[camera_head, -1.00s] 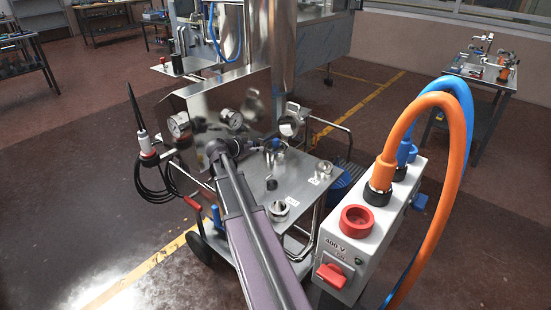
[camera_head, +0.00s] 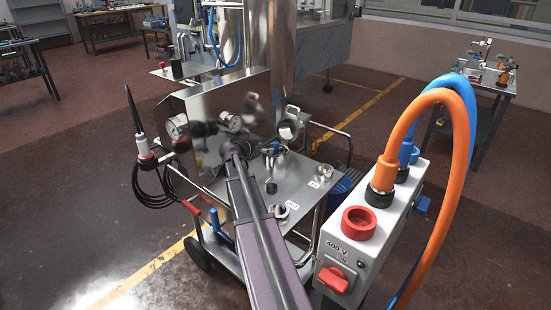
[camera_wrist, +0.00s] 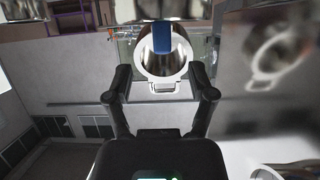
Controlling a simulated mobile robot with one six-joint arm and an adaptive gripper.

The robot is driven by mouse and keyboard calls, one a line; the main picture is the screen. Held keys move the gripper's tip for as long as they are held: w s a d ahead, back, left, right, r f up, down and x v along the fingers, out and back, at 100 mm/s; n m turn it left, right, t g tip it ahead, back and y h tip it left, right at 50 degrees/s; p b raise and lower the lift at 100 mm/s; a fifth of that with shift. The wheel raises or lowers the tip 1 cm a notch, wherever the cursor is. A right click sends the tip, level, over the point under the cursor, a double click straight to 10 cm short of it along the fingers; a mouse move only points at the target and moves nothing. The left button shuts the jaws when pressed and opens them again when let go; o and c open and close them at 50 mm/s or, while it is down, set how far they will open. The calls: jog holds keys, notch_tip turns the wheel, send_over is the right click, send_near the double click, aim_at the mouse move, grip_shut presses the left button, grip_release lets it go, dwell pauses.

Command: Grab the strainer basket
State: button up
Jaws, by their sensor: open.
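A shiny metal cup-shaped piece (camera_wrist: 181,68) with a pale rim and a small lug at its lower edge is in the wrist view; I take it to be the strainer basket. A blue part (camera_wrist: 162,38) shows at its upper middle. My gripper (camera_wrist: 160,77) is open, with one dark finger on each side of this piece. I cannot tell whether the fingers touch it. In the head view my arm reaches over the steel cart (camera_head: 305,196), and the gripper is too small and dark there to make out.
A steel panel with gauges (camera_head: 177,126) stands at the cart's back; a blurred reflection shows in it in the wrist view. A grey 400 V box (camera_head: 345,248) with thick orange and blue hoses (camera_head: 462,150) stands close on the right. Open floor lies left of the cart.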

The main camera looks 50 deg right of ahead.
aim_at(273, 147)
jog(key=shift+b+x, duration=0.3)
jog(key=shift+x, duration=1.05)
jog(key=shift+b+x, duration=0.95)
jog(key=shift+x, duration=1.1)
jog(key=shift+w+d+f, duration=0.15)
jog(key=shift+d+f, duration=0.15)
jog(key=shift+d, duration=0.2)
grip_shut()
